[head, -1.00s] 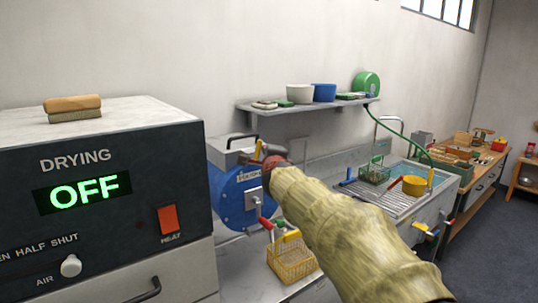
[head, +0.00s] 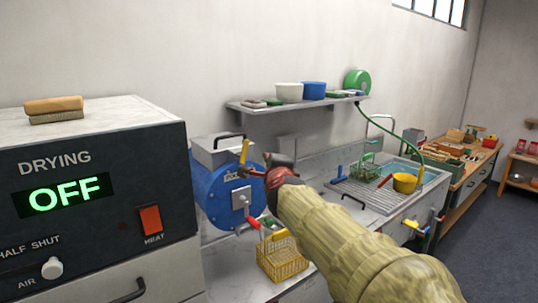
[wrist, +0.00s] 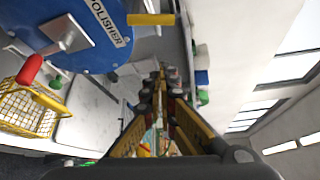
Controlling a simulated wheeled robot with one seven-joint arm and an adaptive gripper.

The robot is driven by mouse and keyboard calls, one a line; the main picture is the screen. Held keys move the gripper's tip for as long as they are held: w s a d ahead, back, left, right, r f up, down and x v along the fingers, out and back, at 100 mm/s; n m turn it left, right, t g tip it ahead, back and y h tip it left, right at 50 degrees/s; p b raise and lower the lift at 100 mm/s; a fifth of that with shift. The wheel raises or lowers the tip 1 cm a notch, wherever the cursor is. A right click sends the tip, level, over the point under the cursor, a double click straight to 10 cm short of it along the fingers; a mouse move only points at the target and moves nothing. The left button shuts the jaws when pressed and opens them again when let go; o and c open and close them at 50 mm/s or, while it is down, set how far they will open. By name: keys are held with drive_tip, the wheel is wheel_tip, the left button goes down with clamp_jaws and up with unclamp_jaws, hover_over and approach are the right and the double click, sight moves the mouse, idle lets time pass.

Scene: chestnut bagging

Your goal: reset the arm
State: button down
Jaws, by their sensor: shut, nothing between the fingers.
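My arm, in a tan quilted sleeve, reaches up from the lower right in the head view. My gripper (wrist: 160,78) is in front of the wrist camera, its yellow-and-black fingers drawn together with nothing between them. In the head view its red and dark wrist end shows just right of the blue polisher (head: 214,198), and the fingertips are hard to make out. The polisher also fills the upper left of the wrist view (wrist: 90,55). My gripper appears apart from it, though the exact gap cannot be told.
A yellow wire basket (head: 283,262) stands on the counter below my arm. The drying machine (head: 95,225), reading OFF, is at left. A wall shelf (head: 300,104) holds tubs and a green hose reel. A sink (head: 405,205) and wooden bench (head: 458,195) lie to the right.

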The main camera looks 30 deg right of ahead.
drive_tip(key=shift+s+a, duration=0.2)
drive_tip(key=shift+s, duration=0.05)
idle(0.5)
